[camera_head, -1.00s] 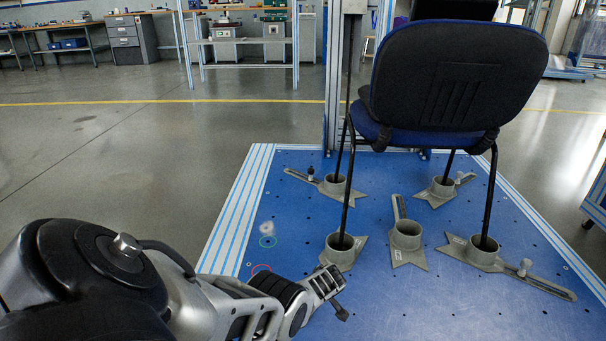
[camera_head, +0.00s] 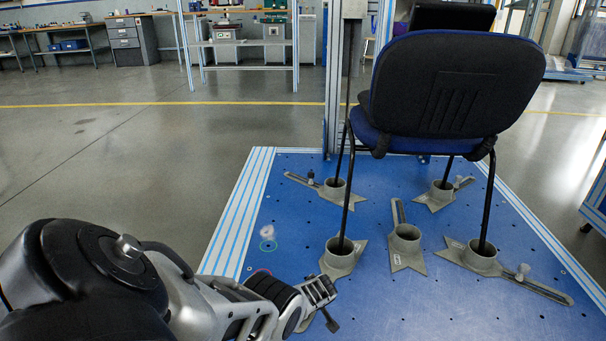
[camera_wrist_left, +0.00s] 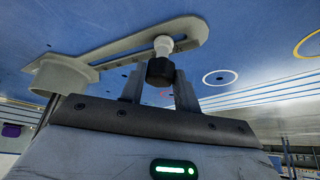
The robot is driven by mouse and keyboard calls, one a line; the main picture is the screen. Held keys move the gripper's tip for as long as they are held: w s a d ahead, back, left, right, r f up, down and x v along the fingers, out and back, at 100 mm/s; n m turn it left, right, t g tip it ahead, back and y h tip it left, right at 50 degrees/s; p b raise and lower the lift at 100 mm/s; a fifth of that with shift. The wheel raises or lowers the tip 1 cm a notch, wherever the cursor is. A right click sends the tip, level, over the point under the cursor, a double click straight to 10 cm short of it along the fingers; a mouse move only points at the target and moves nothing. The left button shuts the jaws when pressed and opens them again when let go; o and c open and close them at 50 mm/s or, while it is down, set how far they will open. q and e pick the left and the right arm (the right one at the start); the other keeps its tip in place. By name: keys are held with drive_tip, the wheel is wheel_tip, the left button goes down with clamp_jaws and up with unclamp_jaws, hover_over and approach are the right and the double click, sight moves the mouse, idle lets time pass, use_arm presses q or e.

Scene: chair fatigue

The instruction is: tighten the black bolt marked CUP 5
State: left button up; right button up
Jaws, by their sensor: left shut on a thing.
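The black bolt (camera_wrist_left: 160,70) has a dark faceted head and a pale shank at the end of a slotted grey arm (camera_wrist_left: 125,48). That arm runs from a grey cup (camera_wrist_left: 62,76) at the left of the left wrist view. My left gripper (camera_head: 319,290) is low beside the front-left cup (camera_head: 341,258) in the head view. In the left wrist view its fingers stand on both sides of the bolt head and are shut on it. The head view hides the bolt's seat behind my gripper. The cup markings are too small to read. My right gripper is out of view.
A dark blue chair (camera_head: 455,90) stands with its legs in grey cups on a blue platform (camera_head: 300,215). More cups with slotted arms lie around it, including an empty middle one (camera_head: 405,245). A metal post (camera_head: 335,85) rises behind. The platform's left part is clear.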

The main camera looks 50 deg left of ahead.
use_arm(q)
drive_tip(key=shift+m+t, duration=0.3)
drive_tip(key=shift+m, duration=0.3)
drive_tip(key=shift+s+a+r+m+t+h+p, duration=0.15)
drive_tip(key=shift+m+t+h+p, duration=0.25)
drive_tip(key=shift+m+p, duration=0.5)
drive_tip(key=shift+m+t+h, duration=0.3)
drive_tip(key=shift+m+t, duration=0.2)
drive_tip(key=shift+m, duration=0.6)
drive_tip(key=shift+m+h, duration=0.3)
drive_tip(key=shift+m, duration=0.3)
drive_tip(key=shift+s+m+t+h, duration=0.1)
drive_tip(key=shift+m+t+h, duration=0.4)
drive_tip(key=shift+m, duration=0.9)
